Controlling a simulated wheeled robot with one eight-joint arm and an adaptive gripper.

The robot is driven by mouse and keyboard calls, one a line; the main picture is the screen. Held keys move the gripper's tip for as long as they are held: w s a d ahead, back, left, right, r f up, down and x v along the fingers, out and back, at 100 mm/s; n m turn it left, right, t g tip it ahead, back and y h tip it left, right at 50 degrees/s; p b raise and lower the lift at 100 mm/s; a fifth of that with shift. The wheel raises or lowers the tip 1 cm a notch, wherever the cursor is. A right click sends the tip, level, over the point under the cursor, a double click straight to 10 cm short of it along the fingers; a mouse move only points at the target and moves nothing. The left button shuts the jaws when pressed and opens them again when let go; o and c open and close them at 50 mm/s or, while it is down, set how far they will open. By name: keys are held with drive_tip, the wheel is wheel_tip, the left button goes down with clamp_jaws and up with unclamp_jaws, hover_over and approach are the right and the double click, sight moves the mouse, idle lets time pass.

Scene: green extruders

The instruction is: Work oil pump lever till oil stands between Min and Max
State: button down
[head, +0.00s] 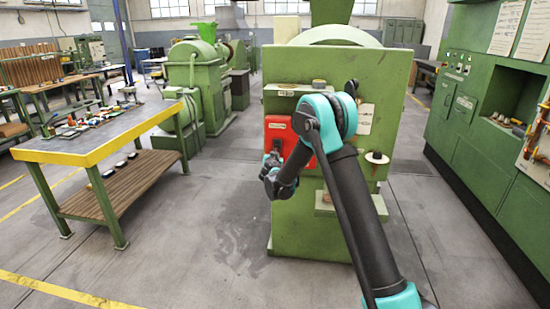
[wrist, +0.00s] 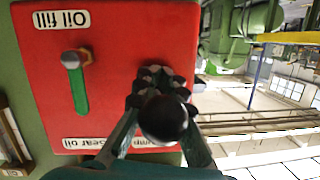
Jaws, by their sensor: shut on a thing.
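The red oil panel (head: 279,131) is on the front of the green machine. In the wrist view the panel (wrist: 112,50) fills the left and middle, with labels reading "Oil fill" and, partly covered, "gear oil". A black ball knob (wrist: 163,118), apparently the pump lever's end, sits between my gripper's fingers. My gripper (wrist: 160,78) is shut on it, its dark fingers around the knob. The lever's shaft is hidden. In the head view my gripper (head: 271,170) is at the panel's lower left. No Min or Max marks are readable, so the oil level cannot be told.
A green bar with a brass and grey head (wrist: 78,85) stands on the panel beside my gripper. A workbench (head: 95,140) with small tools stands at left. Green cabinets (head: 475,120) line the right. The floor between is clear.

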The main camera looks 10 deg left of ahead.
drive_tip(key=g, duration=0.1)
drive_tip(key=r+g, duration=0.1)
drive_tip(key=g, duration=0.1)
drive_tip(key=shift+s+r, duration=0.25)
drive_tip(key=shift+r+g, duration=0.45)
drive_tip(key=shift+g, duration=0.6)
drive_tip(key=shift+r+g, duration=0.45)
drive_tip(key=shift+g, duration=0.6)
drive_tip(key=c, duration=1.6)
unclamp_jaws()
drive_tip(key=shift+o, duration=0.2)
drive_tip(key=v, duration=1.2)
drive_tip(key=shift+r, duration=0.1)
